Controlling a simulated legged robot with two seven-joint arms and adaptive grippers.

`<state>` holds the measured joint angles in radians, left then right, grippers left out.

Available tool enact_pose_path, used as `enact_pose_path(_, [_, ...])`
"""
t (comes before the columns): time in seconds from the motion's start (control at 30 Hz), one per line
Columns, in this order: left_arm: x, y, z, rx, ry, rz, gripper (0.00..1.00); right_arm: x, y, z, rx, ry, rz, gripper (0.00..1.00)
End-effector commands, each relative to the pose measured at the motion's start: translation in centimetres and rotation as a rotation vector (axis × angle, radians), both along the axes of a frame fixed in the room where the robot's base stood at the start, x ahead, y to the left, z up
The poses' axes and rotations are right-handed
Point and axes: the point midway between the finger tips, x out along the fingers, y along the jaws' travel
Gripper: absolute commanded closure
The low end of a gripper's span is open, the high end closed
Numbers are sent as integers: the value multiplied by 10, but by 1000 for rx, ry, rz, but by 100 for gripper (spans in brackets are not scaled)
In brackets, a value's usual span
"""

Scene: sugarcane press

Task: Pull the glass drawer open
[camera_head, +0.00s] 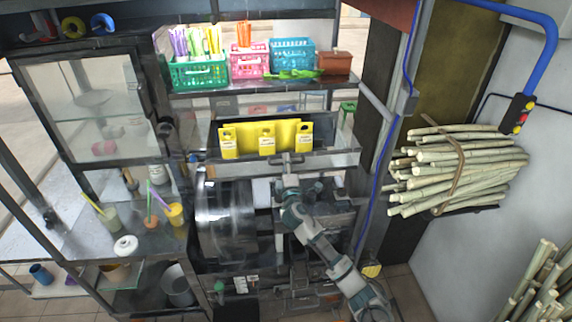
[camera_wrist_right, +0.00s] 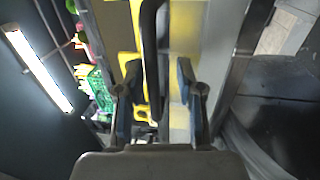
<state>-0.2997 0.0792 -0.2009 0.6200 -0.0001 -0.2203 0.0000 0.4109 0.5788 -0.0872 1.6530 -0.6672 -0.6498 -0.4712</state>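The glass drawer (camera_head: 335,159) is at the middle of the head view, under the crate shelf, with yellow bags (camera_head: 266,140) standing in or behind it. How far it is open I cannot tell. My right gripper (camera_head: 289,162) is at the drawer's front edge, its arm coming up from the lower right. In the right wrist view, the two fingers (camera_wrist_right: 158,80) are apart, with a dark handle bar (camera_wrist_right: 149,45) running between them. I see gaps beside the bar, so the fingers do not look closed on it. My left gripper is not in view.
A shelf above holds green (camera_head: 198,73), pink (camera_head: 249,62) and blue (camera_head: 291,55) crates. A metal drum (camera_head: 226,222) stands below the drawer on the left. Bundled sugarcane (camera_head: 460,165) hangs at right. A glass cabinet (camera_head: 88,100) and cups stand at left.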

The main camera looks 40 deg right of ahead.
Motion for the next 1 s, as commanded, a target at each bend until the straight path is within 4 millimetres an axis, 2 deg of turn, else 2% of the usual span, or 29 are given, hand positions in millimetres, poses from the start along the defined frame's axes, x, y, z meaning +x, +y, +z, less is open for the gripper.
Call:
enact_pose_path(0.27, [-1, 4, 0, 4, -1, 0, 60, -8, 4, -1, -2, -1, 0, 63])
enact_pose_path(0.7, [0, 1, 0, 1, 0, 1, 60, -83, 46, -20, 2, 1, 1, 63])
enact_pose_path(0.83, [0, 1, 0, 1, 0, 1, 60, -96, 52, -22, 0, 1, 0, 63])
enact_pose_path(1.0, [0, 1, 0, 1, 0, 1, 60, -101, 55, -24, 1, 2, -1, 63])
